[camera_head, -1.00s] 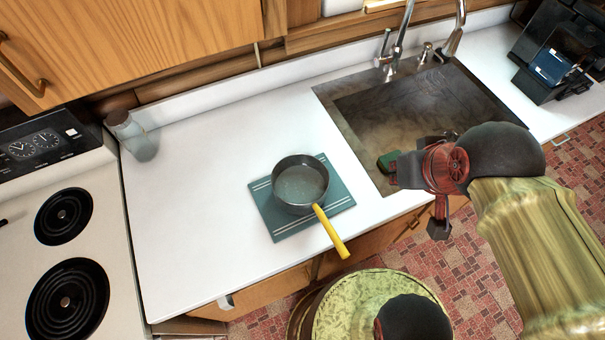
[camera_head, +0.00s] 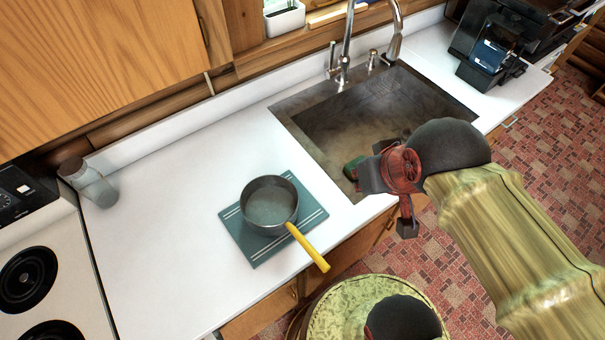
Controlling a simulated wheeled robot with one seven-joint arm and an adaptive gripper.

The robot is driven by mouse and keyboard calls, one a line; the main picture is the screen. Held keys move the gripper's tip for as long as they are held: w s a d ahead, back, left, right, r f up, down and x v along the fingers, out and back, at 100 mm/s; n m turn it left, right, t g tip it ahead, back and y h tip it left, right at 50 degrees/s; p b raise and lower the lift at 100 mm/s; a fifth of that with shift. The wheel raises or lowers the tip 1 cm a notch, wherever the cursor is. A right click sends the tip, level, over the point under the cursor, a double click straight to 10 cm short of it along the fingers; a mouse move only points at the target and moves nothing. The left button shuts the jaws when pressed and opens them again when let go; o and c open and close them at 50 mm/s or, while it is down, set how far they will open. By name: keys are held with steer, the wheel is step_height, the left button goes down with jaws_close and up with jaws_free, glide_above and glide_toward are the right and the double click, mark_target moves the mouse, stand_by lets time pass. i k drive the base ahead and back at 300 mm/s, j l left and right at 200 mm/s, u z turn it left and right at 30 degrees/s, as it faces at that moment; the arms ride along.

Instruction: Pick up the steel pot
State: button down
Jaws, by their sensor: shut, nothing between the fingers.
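The steel pot (camera_head: 268,203) is a small grey saucepan with a yellow handle (camera_head: 308,247). It sits upright on a teal striped cloth (camera_head: 248,248) on the white counter. The handle points towards the counter's front edge, to the lower right. My gripper (camera_head: 366,176) is to the right of the pot, over the front left part of the sink, and apart from the pot. It is shut and empty. My wrist hides part of it.
The sink (camera_head: 420,100) with a tall faucet (camera_head: 347,45) lies right of the pot. A glass jar (camera_head: 88,183) and the stove (camera_head: 50,270) are at the left. The counter between jar and pot is clear.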

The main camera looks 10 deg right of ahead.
mark_target(270, 203)
steer(key=k+j+u, duration=0.25)
steer(key=k, duration=0.3)
steer(key=k+j+u, duration=0.2)
steer(key=k, duration=0.35)
steer(key=k+j+u, duration=0.25)
steer(key=k, duration=0.25)
steer(key=i, duration=0.25)
